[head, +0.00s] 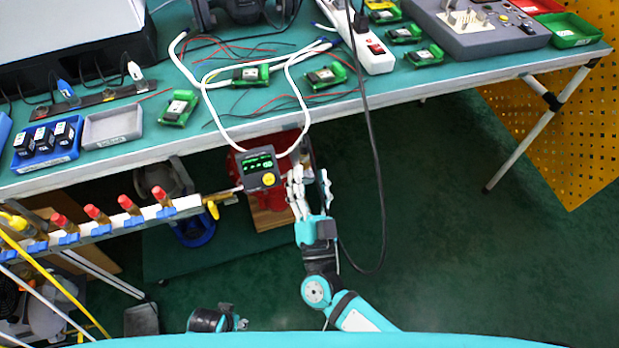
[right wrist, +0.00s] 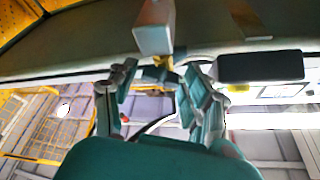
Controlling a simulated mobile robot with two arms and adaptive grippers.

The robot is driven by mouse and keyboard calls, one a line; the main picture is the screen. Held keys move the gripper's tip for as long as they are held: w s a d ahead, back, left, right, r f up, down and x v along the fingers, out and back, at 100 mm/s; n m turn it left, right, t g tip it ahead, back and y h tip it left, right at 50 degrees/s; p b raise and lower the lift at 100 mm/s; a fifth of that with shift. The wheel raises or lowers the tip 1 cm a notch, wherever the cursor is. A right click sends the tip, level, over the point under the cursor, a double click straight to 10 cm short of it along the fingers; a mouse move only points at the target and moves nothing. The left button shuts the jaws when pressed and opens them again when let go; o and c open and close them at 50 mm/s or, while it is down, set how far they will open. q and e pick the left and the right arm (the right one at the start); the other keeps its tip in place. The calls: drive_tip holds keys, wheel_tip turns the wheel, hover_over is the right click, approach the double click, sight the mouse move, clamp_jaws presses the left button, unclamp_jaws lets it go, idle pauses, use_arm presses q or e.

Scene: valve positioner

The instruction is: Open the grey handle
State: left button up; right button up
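My right gripper (head: 310,180) is just right of the dark positioner box (head: 260,168) with a green display and yellow button. It is below the bench's front edge. In the right wrist view the fingers of my right gripper (right wrist: 160,85) are spread, with nothing seen between them. A pale grey block (right wrist: 153,28) with a small yellow part under it is beyond the fingertips; I cannot tell whether it is the grey handle. No grey handle stands out clearly in the head view. A teal and black part of my left arm shows at the bottom; its fingers are unclear.
The green-topped bench (head: 350,105) carries cables, small circuit boards and a power strip (head: 370,45). A pipe with red-handled valves and a yellow handle (head: 212,208) runs at left. A red body (head: 275,155) is behind the positioner. Open floor (head: 440,220) is at right.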

drive_tip(key=shift+o, duration=0.7)
drive_tip(key=v, duration=1.2)
